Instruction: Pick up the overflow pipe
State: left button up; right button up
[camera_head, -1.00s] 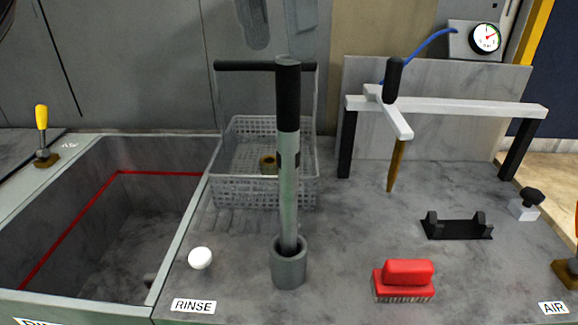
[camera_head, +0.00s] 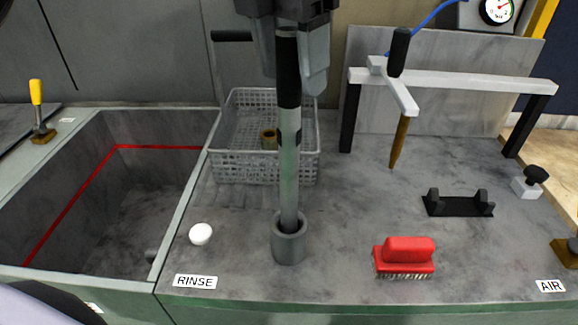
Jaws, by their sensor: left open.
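The overflow pipe (camera_head: 289,165) is a grey-green tube with a black upper part. It stands nearly upright in a grey cylindrical holder (camera_head: 289,243) on the worktop. My left gripper (camera_head: 291,80) is at the top of the picture, pointing down, with its fingers on either side of the pipe's black upper part. My right gripper does not show.
A wire basket (camera_head: 235,165) with a brass-coloured ring stands behind the pipe. An empty sink (camera_head: 130,225) with a red line is at the left. A red brush (camera_head: 405,252), a black cradle (camera_head: 458,205) and a white stand (camera_head: 470,82) are at the right.

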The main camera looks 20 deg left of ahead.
pick_arm(q)
grip_shut()
jog(key=shift+r, duration=0.15)
